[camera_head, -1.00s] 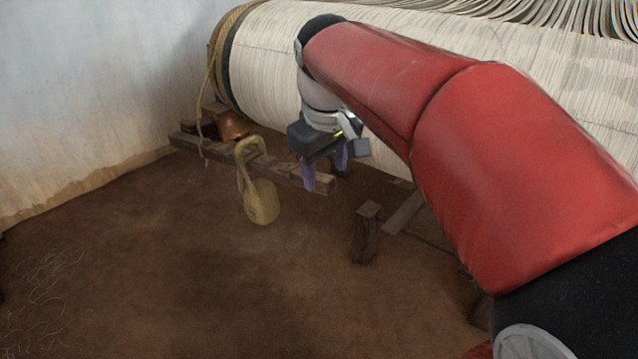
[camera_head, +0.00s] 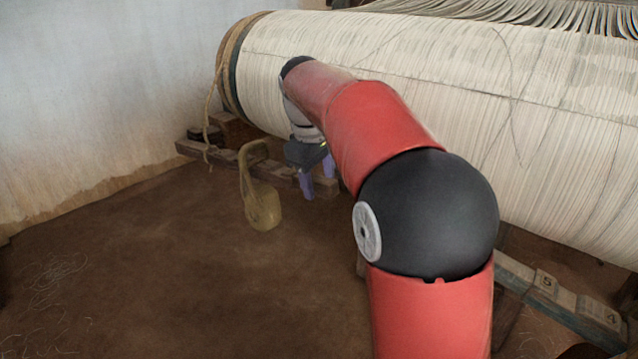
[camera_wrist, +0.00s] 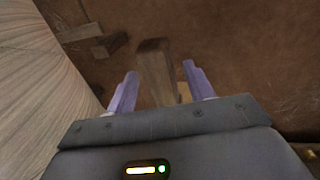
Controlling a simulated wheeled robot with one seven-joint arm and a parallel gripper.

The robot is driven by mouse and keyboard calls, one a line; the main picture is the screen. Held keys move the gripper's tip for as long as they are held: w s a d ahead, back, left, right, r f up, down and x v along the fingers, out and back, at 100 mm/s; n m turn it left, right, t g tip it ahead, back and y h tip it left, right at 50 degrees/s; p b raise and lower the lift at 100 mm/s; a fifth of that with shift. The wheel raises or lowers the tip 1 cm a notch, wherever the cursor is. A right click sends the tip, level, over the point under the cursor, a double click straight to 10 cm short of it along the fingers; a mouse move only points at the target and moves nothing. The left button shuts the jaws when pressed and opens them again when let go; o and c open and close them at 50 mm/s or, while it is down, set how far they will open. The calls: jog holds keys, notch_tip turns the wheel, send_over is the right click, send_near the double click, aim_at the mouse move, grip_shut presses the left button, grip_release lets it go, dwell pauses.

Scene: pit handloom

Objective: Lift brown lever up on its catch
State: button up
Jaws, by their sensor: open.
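The brown lever (camera_head: 268,172) is a wooden bar running low along the floor below the big cream roller. A yellowish weight with a looped top (camera_head: 262,205) is at it, towards its left part. My gripper (camera_head: 317,178) is at the lever's right end, its purple fingers pointing down. In the wrist view the lever's squared end (camera_wrist: 154,62) shows between the two spread fingers of my gripper (camera_wrist: 160,72), with a gap on either side. The gripper is open and holds nothing. The catch cannot be made out.
The cream warp roller (camera_head: 420,85) fills the back, with a rope (camera_head: 222,75) at its left end. A pale wall (camera_head: 90,90) is at left. Bare brown floor (camera_head: 170,290) lies in front. Numbered blocks (camera_head: 560,295) lie at lower right.

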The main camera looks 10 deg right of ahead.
jog(key=shift+f, duration=0.3)
grip_shut()
jog(key=shift+s+d+f+b, duration=0.15)
jog(key=shift+f+b, duration=0.25)
jog(key=shift+f, duration=0.4)
grip_release()
notch_tip(320, 180, up, 8)
jog(key=s+a+p, duration=0.1)
jog(key=p, duration=0.1)
jog(key=shift+f, duration=0.15)
